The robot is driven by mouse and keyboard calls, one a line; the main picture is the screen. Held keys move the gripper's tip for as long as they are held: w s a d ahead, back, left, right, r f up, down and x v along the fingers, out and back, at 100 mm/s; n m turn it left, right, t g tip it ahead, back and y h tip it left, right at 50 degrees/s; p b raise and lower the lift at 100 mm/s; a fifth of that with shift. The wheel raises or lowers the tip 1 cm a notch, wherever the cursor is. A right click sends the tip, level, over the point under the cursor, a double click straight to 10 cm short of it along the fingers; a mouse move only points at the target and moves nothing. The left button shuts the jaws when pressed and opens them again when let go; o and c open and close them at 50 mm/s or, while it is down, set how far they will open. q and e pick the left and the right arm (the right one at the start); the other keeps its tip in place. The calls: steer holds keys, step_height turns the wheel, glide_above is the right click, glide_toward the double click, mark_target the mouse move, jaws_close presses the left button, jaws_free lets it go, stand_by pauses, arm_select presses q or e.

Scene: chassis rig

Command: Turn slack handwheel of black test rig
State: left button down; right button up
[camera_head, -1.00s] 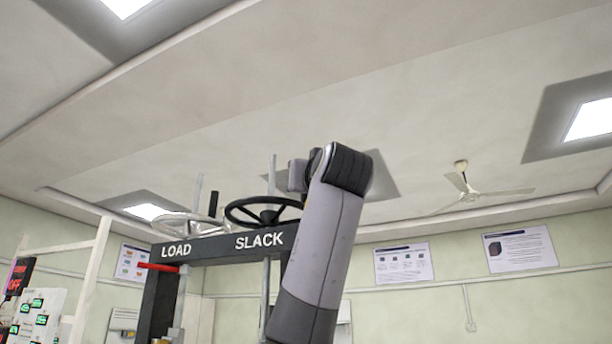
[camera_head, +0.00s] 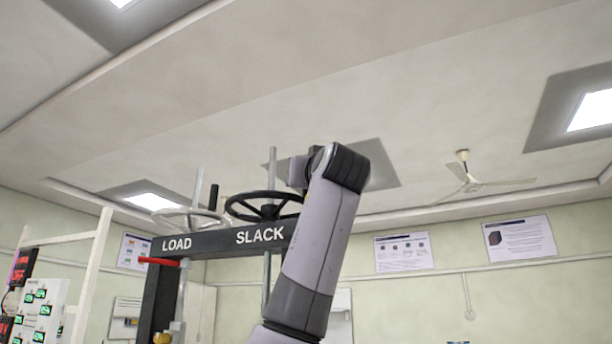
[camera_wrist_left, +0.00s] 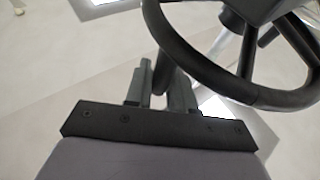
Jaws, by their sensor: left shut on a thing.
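The slack handwheel (camera_head: 240,206) is black with spokes and sits on top of the rig's dark crossbeam, above the word SLACK. It also shows large at the upper right of the left wrist view (camera_wrist_left: 207,72). My left gripper (camera_wrist_left: 160,82) is beside the wheel's rim, its fingers closed around a dark handle (camera_wrist_left: 164,72) at the rim. In the head view the left gripper (camera_head: 299,172) is at the wheel's right side, partly hidden by my grey wrist. My right gripper is out of view.
A silver load handwheel (camera_head: 178,212) with a black upright handle (camera_head: 213,197) stands left of the slack wheel, above LOAD. Upright metal rods rise through both wheels. A red lever (camera_head: 158,261) projects at the beam's left end. A display panel (camera_head: 38,312) stands far left.

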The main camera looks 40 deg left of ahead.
arm_select(q)
steer(key=shift+w+a+n+g+y, duration=0.1)
steer(key=shift+w+n+g+y, duration=0.2)
steer(key=shift+g, duration=0.3)
steer(key=shift+w+n+g+y, duration=0.15)
steer(key=shift+n+g+y, duration=0.25)
steer(key=shift+g, duration=0.2)
steer(key=shift+w+a+n+g+y, duration=0.2)
steer(key=shift+w+n+g+y, duration=0.25)
steer(key=shift+g, duration=0.35)
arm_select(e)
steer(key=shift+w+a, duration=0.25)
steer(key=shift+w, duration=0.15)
arm_select(q)
steer(key=shift+s, duration=0.1)
steer(key=c, duration=1.1)
jaws_free()
steer(key=shift+o, duration=0.2)
